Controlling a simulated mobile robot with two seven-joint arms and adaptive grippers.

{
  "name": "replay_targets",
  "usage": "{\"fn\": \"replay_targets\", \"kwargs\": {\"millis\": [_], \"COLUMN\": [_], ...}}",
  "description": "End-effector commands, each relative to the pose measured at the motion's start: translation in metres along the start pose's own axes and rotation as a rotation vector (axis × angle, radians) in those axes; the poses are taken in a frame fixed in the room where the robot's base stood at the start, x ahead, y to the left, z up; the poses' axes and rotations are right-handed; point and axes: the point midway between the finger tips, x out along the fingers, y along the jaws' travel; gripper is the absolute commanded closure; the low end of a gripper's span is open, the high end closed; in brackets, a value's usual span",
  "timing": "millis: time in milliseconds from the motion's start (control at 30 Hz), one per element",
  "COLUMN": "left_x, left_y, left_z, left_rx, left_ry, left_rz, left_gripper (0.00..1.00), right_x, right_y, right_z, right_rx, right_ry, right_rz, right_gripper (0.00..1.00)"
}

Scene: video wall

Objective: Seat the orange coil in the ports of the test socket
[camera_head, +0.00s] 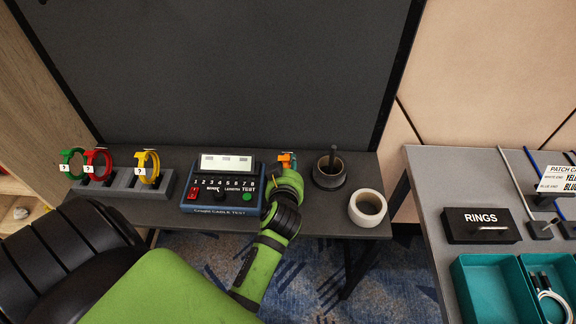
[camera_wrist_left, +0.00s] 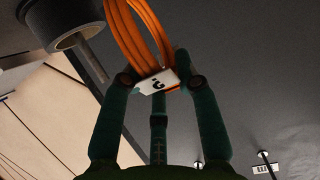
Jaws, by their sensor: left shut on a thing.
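The orange coil (camera_wrist_left: 140,42) is held between the fingers of my left gripper (camera_wrist_left: 160,82) in the left wrist view, with a white tag marked "?" (camera_wrist_left: 156,82) hanging on it. In the head view only a small part of the orange coil (camera_head: 287,159) shows, above my left gripper (camera_head: 288,168), to the right of the test socket. My right gripper is not in view.
Green (camera_head: 66,164), red (camera_head: 98,162) and yellow (camera_head: 152,166) coils stand in a grey rack (camera_head: 120,184) at left. A dark pot (camera_head: 329,176) and white mug (camera_head: 367,208) stand right of my gripper. The right table bears a RINGS block (camera_head: 481,227) and teal bins (camera_head: 490,285).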

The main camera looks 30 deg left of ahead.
Motion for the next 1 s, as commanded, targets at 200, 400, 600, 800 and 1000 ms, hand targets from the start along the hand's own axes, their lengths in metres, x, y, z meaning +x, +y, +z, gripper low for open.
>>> {"fn": "replay_targets", "kwargs": {"millis": [200,400,600,800,1000], "left_x": [0.0017,0.0016,0.0016,0.0016,0.0016], "left_y": [0.0002,0.0001,0.0000,-0.0001,-0.0002], "left_z": [0.0029,0.0027,0.0028,0.0032,0.0040], "left_rx": [-0.001,0.000,0.000,0.000,0.000], "left_ry": [0.002,0.002,0.002,0.001,-0.001], "left_rz": [0.001,0.000,0.000,0.000,0.000], "left_gripper": [1.00,1.00,0.41,0.41,0.41], "right_x": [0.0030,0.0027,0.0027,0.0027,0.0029], "right_y": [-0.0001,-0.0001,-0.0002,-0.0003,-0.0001], "right_z": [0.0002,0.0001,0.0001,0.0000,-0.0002], "right_rx": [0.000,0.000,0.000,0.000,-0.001], "right_ry": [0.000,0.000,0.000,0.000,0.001], "right_rz": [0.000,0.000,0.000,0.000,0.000], "right_gripper": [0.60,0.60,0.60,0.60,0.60]}}
